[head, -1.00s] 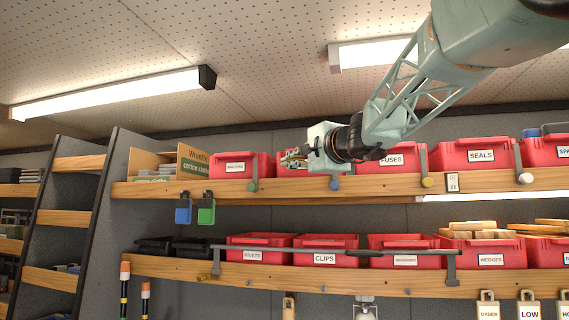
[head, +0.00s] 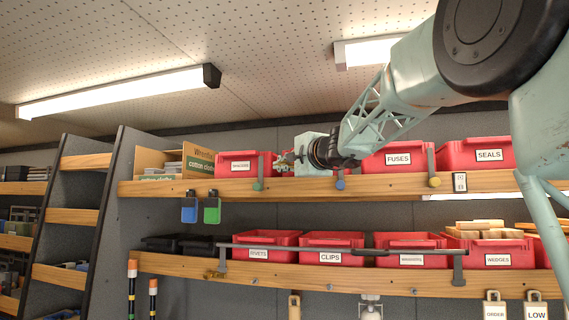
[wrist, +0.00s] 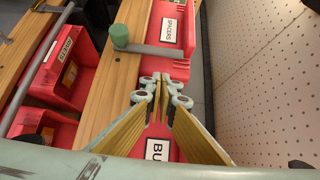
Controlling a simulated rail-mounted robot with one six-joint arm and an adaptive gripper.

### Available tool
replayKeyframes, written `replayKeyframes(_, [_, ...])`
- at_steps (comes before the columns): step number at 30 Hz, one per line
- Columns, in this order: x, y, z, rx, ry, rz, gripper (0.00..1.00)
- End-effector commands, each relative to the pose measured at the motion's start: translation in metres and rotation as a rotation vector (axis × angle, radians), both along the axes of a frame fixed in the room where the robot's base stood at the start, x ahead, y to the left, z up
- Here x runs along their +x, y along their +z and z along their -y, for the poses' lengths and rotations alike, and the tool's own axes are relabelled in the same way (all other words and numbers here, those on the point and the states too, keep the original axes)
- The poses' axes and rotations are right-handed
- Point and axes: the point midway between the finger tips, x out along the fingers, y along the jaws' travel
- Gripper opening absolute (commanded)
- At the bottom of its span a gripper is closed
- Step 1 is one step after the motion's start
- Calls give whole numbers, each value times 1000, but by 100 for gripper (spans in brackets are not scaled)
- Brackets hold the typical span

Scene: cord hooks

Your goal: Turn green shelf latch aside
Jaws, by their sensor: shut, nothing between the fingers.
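The green shelf latch is a grey metal bar with a green knob (head: 258,186), standing upright across the upper shelf edge in front of the SPACERS bin (head: 233,163). In the wrist view the green knob (wrist: 131,37) is near the top, and its bar crosses in front of the bin. My gripper (head: 281,163) is just right of the latch in the head view, at bin height. In the wrist view my gripper's fingertips (wrist: 164,88) are together and empty, a small gap below the bar. Whether they touch the bin behind is unclear.
A blue-knobbed latch (head: 340,183) and a yellow-knobbed latch (head: 434,181) stand further right on the shelf. A FUSES bin (head: 397,160) is right of my gripper. Blue and green tags (head: 211,211) hang at left. A long bar (head: 300,248) runs along the lower shelf.

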Motion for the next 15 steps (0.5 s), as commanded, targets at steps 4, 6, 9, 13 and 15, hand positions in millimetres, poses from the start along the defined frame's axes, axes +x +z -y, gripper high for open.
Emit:
replayKeyframes(4, [3,0,-18,0,3,-1,0])
replayKeyframes(6, [5,0,-24,0,2,-1,0])
replayKeyframes(9, [7,0,-30,0,1,-1,0])
replayKeyframes(13, [8,0,-36,0,2,-1,0])
replayKeyframes(15, [8,0,-37,0,1,-1,0])
